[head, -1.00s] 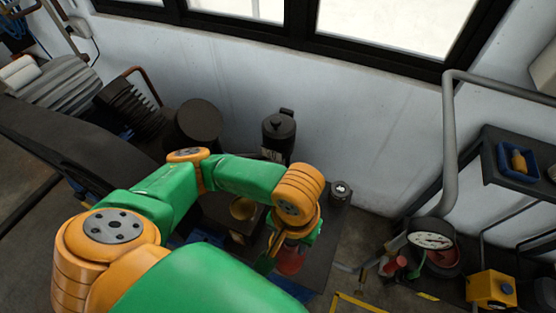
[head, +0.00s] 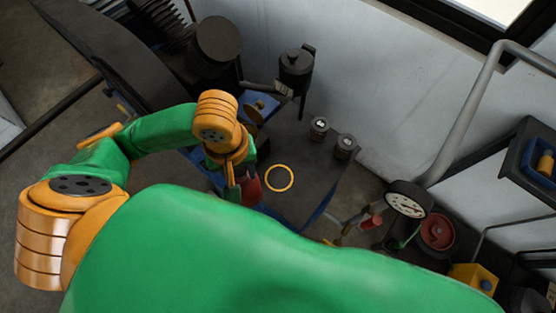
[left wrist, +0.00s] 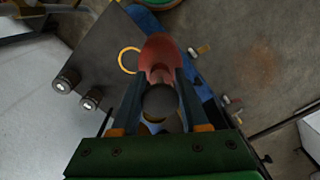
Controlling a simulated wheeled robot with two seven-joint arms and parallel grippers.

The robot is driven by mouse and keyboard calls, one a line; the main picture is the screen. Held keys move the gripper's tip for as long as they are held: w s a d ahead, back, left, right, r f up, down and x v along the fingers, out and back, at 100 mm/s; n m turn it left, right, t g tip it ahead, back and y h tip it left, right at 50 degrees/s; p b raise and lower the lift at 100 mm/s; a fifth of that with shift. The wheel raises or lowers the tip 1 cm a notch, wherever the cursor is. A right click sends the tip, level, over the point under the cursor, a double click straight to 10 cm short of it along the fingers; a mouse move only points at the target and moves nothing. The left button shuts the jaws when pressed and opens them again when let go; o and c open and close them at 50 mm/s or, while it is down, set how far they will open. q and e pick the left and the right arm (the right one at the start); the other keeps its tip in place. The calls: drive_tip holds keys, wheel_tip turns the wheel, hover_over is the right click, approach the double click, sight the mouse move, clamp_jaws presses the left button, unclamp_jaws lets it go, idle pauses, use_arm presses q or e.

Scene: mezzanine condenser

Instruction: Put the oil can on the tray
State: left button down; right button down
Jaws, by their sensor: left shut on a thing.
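The oil can is a red body (head: 250,187) held in my left gripper (head: 238,182). In the left wrist view the red oil can (left wrist: 158,52) lies between the fingers of the left gripper (left wrist: 160,100), with a dark round end toward the camera. The can is beside a yellow ring (head: 279,178) on a dark flat top (head: 305,200). I cannot tell whether the can touches this top. A small blue tray (head: 543,178) with an orange-yellow thing in it sits on the shelf at the far right. My right gripper is not in view.
Two small dark cylinders (head: 319,127) (head: 344,146) stand at the back edge of the dark top. A dark canister (head: 296,68) stands behind it. A gauge (head: 407,199), a red wheel (head: 437,231) and a grey pipe (head: 470,110) are to the right.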

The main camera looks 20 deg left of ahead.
use_arm(q)
drive_tip(key=shift+w+d+f+b, duration=0.1)
drive_tip(key=shift+w+f+b, duration=0.25)
drive_tip(key=shift+b, duration=0.2)
drive_tip(key=w+d+f+b, duration=0.1)
drive_tip(key=w+d+f, duration=0.3)
drive_tip(key=w+f, duration=0.6)
drive_tip(key=shift+w+d+f+b, duration=0.3)
drive_tip(key=shift+w+f+b, duration=0.05)
drive_tip(key=shift+f, duration=0.35)
drive_tip(key=shift+c, duration=2.1)
unclamp_jaws()
drive_tip(key=shift+f, duration=0.1)
drive_tip(key=shift+s, duration=0.1)
